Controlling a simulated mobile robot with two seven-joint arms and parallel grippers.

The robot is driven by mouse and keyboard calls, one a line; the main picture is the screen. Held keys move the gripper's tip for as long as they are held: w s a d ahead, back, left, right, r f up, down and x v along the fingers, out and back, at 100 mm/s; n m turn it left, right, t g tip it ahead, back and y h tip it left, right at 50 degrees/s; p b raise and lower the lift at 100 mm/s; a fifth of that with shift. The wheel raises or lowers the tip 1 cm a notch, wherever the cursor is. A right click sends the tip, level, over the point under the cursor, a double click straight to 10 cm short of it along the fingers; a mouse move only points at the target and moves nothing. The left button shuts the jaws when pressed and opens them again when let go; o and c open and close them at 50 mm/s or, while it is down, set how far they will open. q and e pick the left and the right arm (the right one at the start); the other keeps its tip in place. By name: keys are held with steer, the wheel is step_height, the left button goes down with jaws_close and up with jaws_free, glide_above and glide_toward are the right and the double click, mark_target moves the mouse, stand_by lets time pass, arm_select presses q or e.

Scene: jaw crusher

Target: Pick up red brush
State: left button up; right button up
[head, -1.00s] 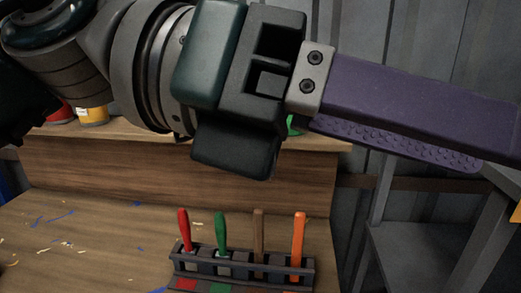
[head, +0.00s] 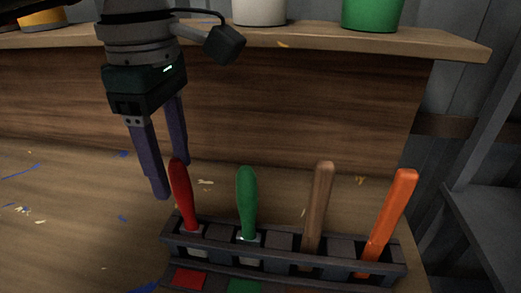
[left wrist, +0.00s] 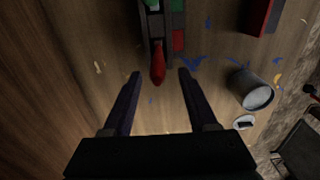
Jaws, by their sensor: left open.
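The red brush (head: 181,192) stands upright, leaning a little, in the leftmost slot of a dark rack (head: 283,247), above a red patch. Only its handle shows clearly; its lower end is in the rack. My left gripper (head: 174,180) points down just behind and left of the handle, open and empty. In the left wrist view the red brush (left wrist: 158,66) lies ahead of and between the open fingers (left wrist: 160,73), near their tips. I cannot tell whether a finger touches it. My right gripper is not in view.
A green brush (head: 247,200), a brown brush (head: 319,205) and an orange brush (head: 391,220) stand in the same rack. A raised shelf (head: 300,40) behind bears pots. In the left wrist view a grey can (left wrist: 250,90) stands to the right.

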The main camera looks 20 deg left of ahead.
mark_target(183, 191)
arm_select(q)
steer(key=f, duration=0.5)
steer(key=shift+w+d, duration=0.15)
steer(key=shift+d, duration=0.05)
jaws_close()
stand_by(0.4)
